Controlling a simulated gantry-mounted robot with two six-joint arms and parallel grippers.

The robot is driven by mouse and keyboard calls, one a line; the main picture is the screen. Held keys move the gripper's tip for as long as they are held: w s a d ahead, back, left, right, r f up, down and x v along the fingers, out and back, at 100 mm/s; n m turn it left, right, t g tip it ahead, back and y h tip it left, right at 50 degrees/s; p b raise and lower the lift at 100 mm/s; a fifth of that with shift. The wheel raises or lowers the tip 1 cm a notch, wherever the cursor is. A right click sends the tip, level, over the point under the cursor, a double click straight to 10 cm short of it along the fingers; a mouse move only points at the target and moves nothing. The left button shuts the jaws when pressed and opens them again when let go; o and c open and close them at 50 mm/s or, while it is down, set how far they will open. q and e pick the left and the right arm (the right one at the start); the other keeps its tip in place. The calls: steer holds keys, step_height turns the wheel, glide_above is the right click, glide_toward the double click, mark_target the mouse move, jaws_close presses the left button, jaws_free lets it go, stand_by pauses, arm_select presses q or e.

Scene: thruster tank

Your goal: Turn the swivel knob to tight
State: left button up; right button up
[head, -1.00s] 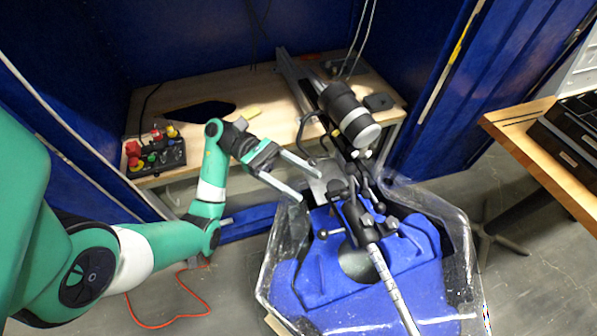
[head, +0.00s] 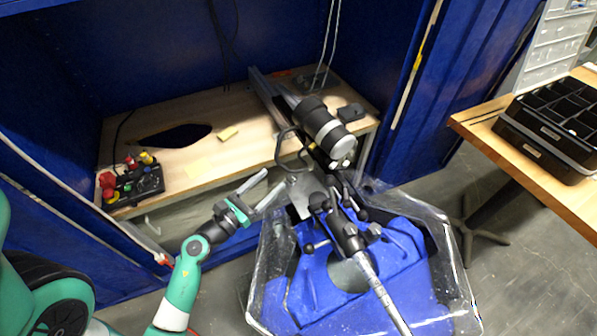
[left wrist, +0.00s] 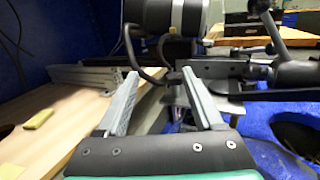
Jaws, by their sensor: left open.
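A black clamp assembly (head: 346,235) with several small dark knobs and levers stands over the blue-lined tank (head: 312,290), joined to a silver rod (head: 380,290). I cannot tell for sure which one is the swivel knob. One dark ball-ended knob (head: 309,247) sticks out on its left side. My left gripper (head: 274,178) is open and empty, left of the assembly and apart from it, beside a grey metal plate (head: 299,196). In the left wrist view, both fingers of the left gripper (left wrist: 158,74) are spread, and a black lever (left wrist: 270,28) shows at the upper right. My right gripper is not in view.
A black and silver cylinder (head: 328,126) on a rail stands behind the clamp. A wooden bench (head: 190,158) carries a button box (head: 138,185) and a yellow block (head: 228,133). Black organiser trays (head: 548,140) stand on a table at right.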

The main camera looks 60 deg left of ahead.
mark_target(292, 181)
arm_select(q)
steer(key=f, duration=0.1)
steer(key=d, duration=0.1)
steer(key=d+f, duration=0.1)
steer(key=shift+s+d+f+g+h, duration=0.15)
steer(key=shift+s+f+g+h, duration=0.15)
steer(key=x, duration=1.2)
steer(key=shift+d, duration=0.1)
steer(key=shift+s, duration=0.1)
